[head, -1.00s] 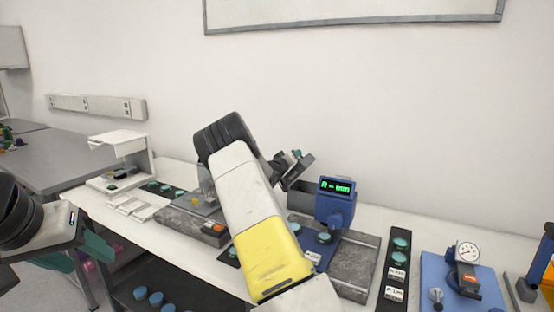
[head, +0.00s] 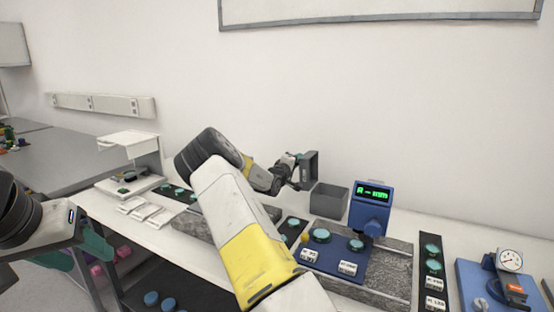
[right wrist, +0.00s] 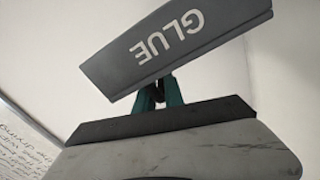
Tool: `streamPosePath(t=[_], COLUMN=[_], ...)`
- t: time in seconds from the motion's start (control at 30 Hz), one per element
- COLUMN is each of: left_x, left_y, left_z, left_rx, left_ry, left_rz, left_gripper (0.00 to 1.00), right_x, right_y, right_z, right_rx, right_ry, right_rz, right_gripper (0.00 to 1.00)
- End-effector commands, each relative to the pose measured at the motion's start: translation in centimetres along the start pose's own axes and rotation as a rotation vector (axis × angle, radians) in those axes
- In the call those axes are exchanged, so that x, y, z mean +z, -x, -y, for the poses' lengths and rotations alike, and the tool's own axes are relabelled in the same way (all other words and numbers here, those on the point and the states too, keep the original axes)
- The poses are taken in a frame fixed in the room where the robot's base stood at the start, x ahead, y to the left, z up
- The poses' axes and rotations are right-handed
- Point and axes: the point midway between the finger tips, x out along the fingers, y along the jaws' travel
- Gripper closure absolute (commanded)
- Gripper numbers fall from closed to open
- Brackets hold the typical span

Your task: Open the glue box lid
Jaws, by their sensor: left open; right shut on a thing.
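The glue box (head: 329,201) is a grey open-topped bin at the back of the bench, left of the blue display unit. Its dark interior shows. Its grey lid (head: 310,168) stands steeply raised above the box's left side; whether it touches the box I cannot tell. In the right wrist view the lid (right wrist: 178,48) fills the top and bears the word GLUE. My right gripper (right wrist: 157,94) is shut on the lid with teal fingers; it also shows in the head view (head: 297,172). My left gripper (head: 88,250) is open and empty, low at the left, far from the box.
The blue display unit (head: 370,207) stands close right of the box. A granite plate (head: 390,268) and a blue base with teal discs (head: 334,262) lie in front. A dial gauge (head: 509,261) stands at the right.

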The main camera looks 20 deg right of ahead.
Motion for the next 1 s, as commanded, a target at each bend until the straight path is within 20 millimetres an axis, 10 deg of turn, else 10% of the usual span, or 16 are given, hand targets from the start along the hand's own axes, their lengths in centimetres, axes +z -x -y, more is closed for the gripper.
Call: streamPosePath(t=[0.57, 0.7, 1.0], left_x=[0.0, 0.0, 0.0], left_y=[0.01, 0.01, 0.0], left_z=[0.0, 0.0, 0.0], left_rx=[0.0, 0.0, 0.0], left_ry=[0.0, 0.0, 0.0], left_rz=[0.0, 0.0, 0.0], left_gripper=[0.5, 0.5, 0.5], right_x=[0.44, 0.45, 0.21], right_y=[0.12, 0.11, 0.47], right_z=[1.0, 0.97, 0.62], right_rx=[-0.012, -0.011, -0.006], right_ry=[-0.001, -0.001, -0.002], right_rz=[0.008, 0.008, 0.004], right_gripper=[1.0, 0.68, 0.68])
